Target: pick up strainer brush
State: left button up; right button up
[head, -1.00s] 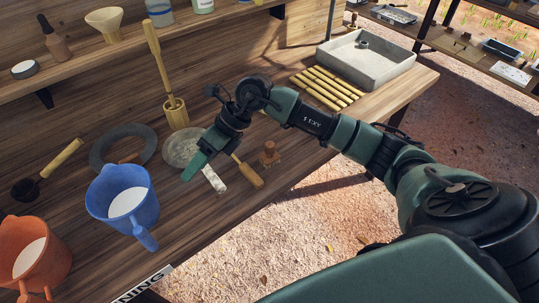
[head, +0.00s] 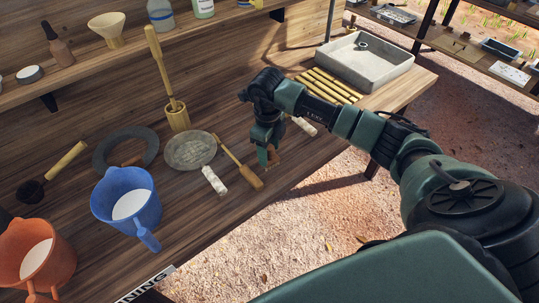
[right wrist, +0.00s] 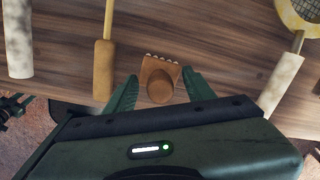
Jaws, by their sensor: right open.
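The strainer brush looks to be the small brown wooden block with a round knob and a row of pale tufts (right wrist: 160,77). It stands on the wooden bench and shows partly behind my fingers in the head view (head: 275,157). My right gripper (head: 267,158) points down at it. In the right wrist view the fingers of the open gripper (right wrist: 158,90) lie on either side of the knob, with small gaps that look clear. The block appears to rest on the bench. My left gripper is not in view.
Left of the brush lie a wooden-handled tool (head: 250,178) and a white-handled round pan (head: 190,150). Right of it is a strainer with a white handle (right wrist: 283,83). A blue jug (head: 120,190) stands further left. The bench's front edge is close by.

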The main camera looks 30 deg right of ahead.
jog(key=shift+f, duration=0.25)
grip_shut()
jog(key=shift+r, duration=0.1)
notch_tip(320, 180, up, 20)
jog(key=b, duration=0.1)
jog(key=shift+b, duration=0.3)
